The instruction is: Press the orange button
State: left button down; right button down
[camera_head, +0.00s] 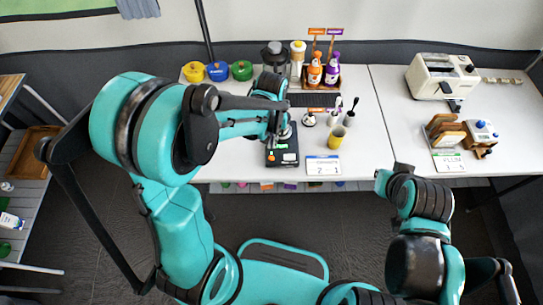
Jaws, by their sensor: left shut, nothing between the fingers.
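A dark flat device (284,158) lies near the front edge of the white table, with a small orange spot (271,158) at its left side. I cannot tell whether this spot is the orange button. My left gripper (284,132) is shut and empty, over the back part of the device; it and the arm hide part of that area. I cannot tell whether it touches the device. My right arm is at the lower right, its end (384,182) in front of the table's edge; its fingers are not clear.
Right of the device are a white label card (323,166), a yellow cup (337,137) and dark-topped small items. Yellow, blue and green pots (242,71) and a bottle rack (323,75) stand at the back. A toaster-like machine (441,77) stands on the right table.

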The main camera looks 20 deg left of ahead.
pick_arm(q)
jog(key=shift+r+p, duration=1.3)
jog(key=shift+r, duration=0.45)
dwell(0.3)
jog(key=s+a+r+m+t, duration=0.1)
jog(key=s+a+r+t, duration=0.1)
jog(key=s+r, duration=0.3)
jog(key=s+a+r+m+t+b, duration=0.1)
jog(key=s+a+r+m+t, duration=0.1)
jog(key=s+r+t, duration=0.3)
jog(key=shift+s+a+r+b, duration=0.25)
jog(key=shift+a+r+b, duration=0.05)
jog(key=shift+r, duration=0.25)
